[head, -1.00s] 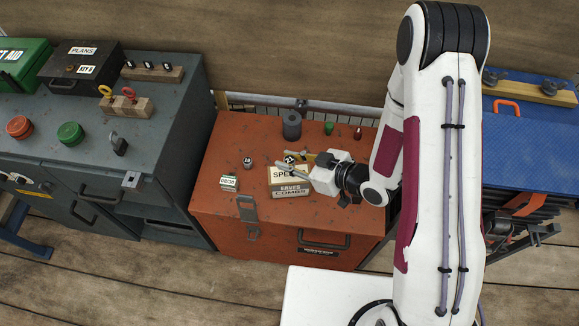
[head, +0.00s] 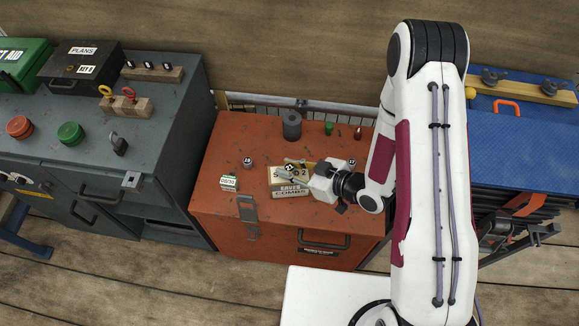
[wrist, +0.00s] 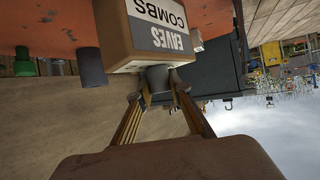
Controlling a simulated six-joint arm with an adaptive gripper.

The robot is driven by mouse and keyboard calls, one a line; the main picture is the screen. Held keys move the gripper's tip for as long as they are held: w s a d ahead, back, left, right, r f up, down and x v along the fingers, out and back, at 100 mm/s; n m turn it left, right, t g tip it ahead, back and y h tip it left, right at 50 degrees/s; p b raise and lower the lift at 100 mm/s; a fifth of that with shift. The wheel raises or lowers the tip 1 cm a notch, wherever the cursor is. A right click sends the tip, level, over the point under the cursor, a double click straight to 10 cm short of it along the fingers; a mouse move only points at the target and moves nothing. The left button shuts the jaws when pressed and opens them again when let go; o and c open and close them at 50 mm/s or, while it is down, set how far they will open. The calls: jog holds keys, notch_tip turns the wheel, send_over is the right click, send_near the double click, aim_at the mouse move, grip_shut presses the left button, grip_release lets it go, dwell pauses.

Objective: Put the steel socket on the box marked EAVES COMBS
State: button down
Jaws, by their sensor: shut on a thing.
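The box marked EAVES COMBS (head: 291,190) is a small tan carton on the orange chest; its grey label shows in the wrist view (wrist: 158,38). My gripper (head: 289,171) reaches in from the right over the box top. It is shut on a steel socket (head: 290,166), a small grey cylinder with a dark numbered mark on its end. In the wrist view the socket (wrist: 158,78) sits between the fingertips right at the box's top face. I cannot tell whether it touches the box. The fingers partly hide the lettering on the box top.
Other sockets stand on the orange chest (head: 225,185), left (head: 248,161) and right (head: 351,162) of the box. A dark grey cylinder (head: 292,125), a green piece (head: 329,128) and a red piece (head: 357,133) stand behind.

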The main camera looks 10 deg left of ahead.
jog(key=c, duration=1.8)
grip_release()
jog(key=shift+c, duration=0.2)
jog(key=shift+r, duration=0.15)
jog(key=v, duration=1.2)
jog(key=shift+w+d, duration=0.15)
